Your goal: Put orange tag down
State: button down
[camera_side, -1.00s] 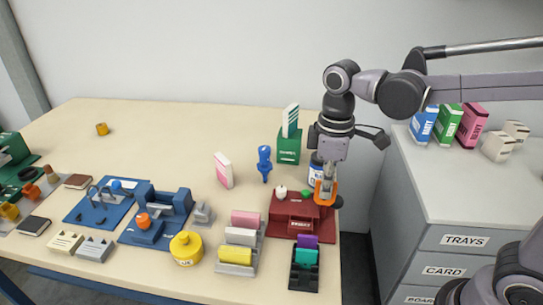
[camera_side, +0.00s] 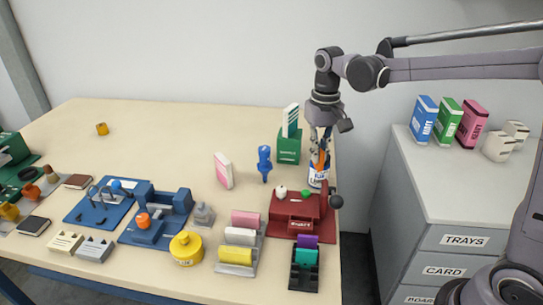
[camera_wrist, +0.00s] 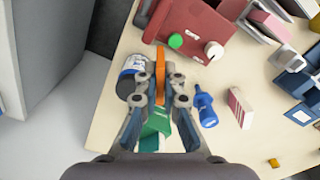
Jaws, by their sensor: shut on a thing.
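The orange tag (camera_wrist: 160,72) is thin and is held edge-on between the fingertips of my gripper (camera_wrist: 161,98) in the wrist view. In the side view the tag (camera_side: 320,161) shows as a small orange piece below my gripper (camera_side: 320,143), in front of the white and blue labelled tin (camera_side: 318,176). The tin (camera_wrist: 130,78) is just left of the tag in the wrist view. I cannot tell whether the tag touches the tin or the table.
The dark red machine (camera_side: 292,213), with a green and a white knob, stands in front of the tin. A green box (camera_side: 289,148) and a blue bottle-shaped thing (camera_side: 264,164) stand to the left. The table's right edge is close; a grey cabinet (camera_side: 455,195) stands beyond a gap.

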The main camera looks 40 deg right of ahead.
dwell(0.4)
notch_tip(320, 180, up, 5)
jog(key=shift+a+r, duration=0.1)
jog(key=shift+r, duration=0.1)
jog(key=s+a+n, duration=0.3)
jog(key=s+n, duration=0.3)
jog(key=s, duration=0.2)
jog(key=s+a+n, duration=0.4)
jog(key=s+n, duration=0.2)
jog(key=s, duration=0.2)
notch_tip(320, 180, down, 6)
jog(key=shift+s+d, duration=0.2)
jog(key=shift+s, duration=0.05)
jog(key=shift+f, duration=0.1)
jog(key=a+f, duration=0.2)
jog(key=a, duration=0.2)
jog(key=a+f, duration=0.2)
jog(key=a, duration=0.1)
jog(key=a+f, duration=0.3)
jog(key=a, duration=0.1)
jog(key=shift+s+a, duration=0.15)
jog(key=shift+a, duration=0.15)
jog(key=shift+f, duration=1.8)
